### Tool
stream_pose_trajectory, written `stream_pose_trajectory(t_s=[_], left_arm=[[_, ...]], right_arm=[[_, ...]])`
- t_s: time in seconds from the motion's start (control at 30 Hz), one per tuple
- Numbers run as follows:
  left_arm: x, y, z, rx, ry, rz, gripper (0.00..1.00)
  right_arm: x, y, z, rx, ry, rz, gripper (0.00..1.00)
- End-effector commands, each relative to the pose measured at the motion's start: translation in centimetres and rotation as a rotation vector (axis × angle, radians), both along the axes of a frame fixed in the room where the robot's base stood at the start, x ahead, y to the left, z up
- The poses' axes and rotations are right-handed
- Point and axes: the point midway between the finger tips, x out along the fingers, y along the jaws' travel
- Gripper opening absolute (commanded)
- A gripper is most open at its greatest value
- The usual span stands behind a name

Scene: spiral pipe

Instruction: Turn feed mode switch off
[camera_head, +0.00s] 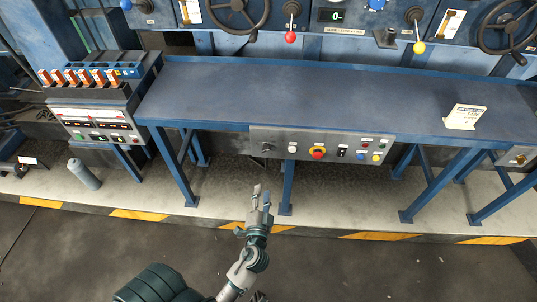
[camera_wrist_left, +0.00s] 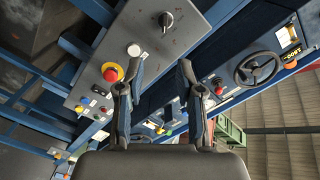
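A grey control panel (camera_head: 335,146) is fixed on the front of the blue table. A dark rotary switch (camera_head: 266,147) sits at its left end; its label is too small to read, so I cannot confirm it is the feed mode switch. The same knob shows in the left wrist view (camera_wrist_left: 166,20), near the top. My left gripper (camera_head: 262,194) is below and in front of the panel, apart from it, pointing up towards the rotary switch. In the left wrist view my left gripper (camera_wrist_left: 161,68) has its two fingers spread with nothing between them. My right gripper is not in view.
Beside the switch are a white button (camera_head: 292,149) and a red emergency button on yellow (camera_head: 317,153), then several small buttons. The blue table (camera_head: 300,90) stands above on legs. The floor in front is clear.

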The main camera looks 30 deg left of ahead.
Motion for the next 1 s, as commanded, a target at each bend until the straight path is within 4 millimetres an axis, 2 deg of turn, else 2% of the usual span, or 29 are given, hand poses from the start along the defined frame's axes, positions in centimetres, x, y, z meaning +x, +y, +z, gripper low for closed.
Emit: stream_pose_trajectory(t_s=[0.17,0.4,0.7,0.83,1.0], left_arm=[[1.5,0.9,0.9,0.018,-0.017,0.004,0.36],[6.3,3.4,1.0,0.019,-0.017,0.004,0.36],[12.2,6.6,0.8,0.016,-0.014,0.005,0.36],[14.0,7.5,0.7,0.016,-0.014,0.005,0.36],[15.1,8.0,0.7,0.014,-0.013,0.003,0.36]], right_arm=[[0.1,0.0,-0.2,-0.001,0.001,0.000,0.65],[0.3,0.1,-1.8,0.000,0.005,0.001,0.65],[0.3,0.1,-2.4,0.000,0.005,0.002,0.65],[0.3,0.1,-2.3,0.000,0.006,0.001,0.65],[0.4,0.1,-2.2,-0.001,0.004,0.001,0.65]])
